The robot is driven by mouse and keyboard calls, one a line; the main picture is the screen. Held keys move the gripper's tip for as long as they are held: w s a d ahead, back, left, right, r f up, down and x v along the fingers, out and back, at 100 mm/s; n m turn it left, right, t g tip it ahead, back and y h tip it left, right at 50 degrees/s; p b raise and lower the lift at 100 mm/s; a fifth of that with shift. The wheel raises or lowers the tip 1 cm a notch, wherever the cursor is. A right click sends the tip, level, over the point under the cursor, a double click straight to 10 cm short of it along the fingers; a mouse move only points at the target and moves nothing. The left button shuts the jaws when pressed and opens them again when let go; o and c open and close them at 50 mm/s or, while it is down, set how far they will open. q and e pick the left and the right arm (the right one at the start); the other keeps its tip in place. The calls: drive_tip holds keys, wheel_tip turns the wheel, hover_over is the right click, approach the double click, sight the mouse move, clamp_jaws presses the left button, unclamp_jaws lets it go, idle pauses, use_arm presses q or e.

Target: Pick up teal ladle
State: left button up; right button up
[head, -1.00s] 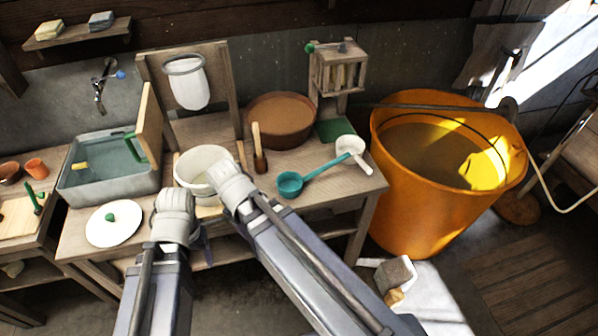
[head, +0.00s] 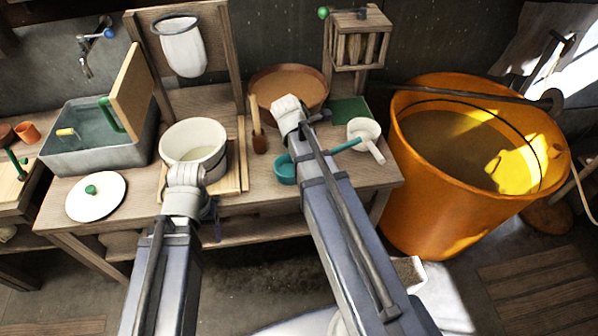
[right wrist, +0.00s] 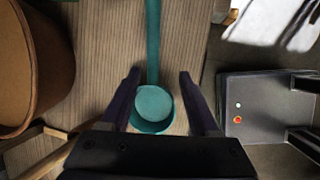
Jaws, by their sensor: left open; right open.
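The teal ladle (head: 284,171) lies on the wooden bench, its handle running up and right. My right arm crosses in front of its middle in the head view. In the right wrist view the ladle's round bowl (right wrist: 153,103) is below the fingertips, with its handle running straight up the picture between them. My right gripper (right wrist: 159,75) is open and empty, one finger on each side of the ladle; I cannot tell the height gap. My left gripper (head: 210,213) is open near the bench's front edge, below the white pot (head: 193,140).
A white ladle (head: 363,129) lies by the far end of the teal handle. A brown bowl (head: 289,88) stands behind, a wooden-handled brush (head: 256,130) to the left. The large orange tub (head: 440,215) stands right of the bench. A white lid (head: 96,197) lies left.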

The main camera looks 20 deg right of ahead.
drive_tip(key=shift+n, duration=0.3)
drive_tip(key=d+f+b, duration=0.1)
drive_tip(key=f+b, duration=0.1)
drive_tip(key=w+d+f+b, duration=0.1)
drive_tip(key=d+f+b, duration=0.1)
drive_tip(key=f, duration=0.1)
drive_tip(key=w+d+f+b, duration=0.1)
drive_tip(key=d+f+b, duration=0.1)
drive_tip(key=b, duration=0.1)
drive_tip(key=shift+d+f, duration=0.15)
drive_tip(key=shift+d, duration=0.05)
clamp_jaws()
idle(0.6)
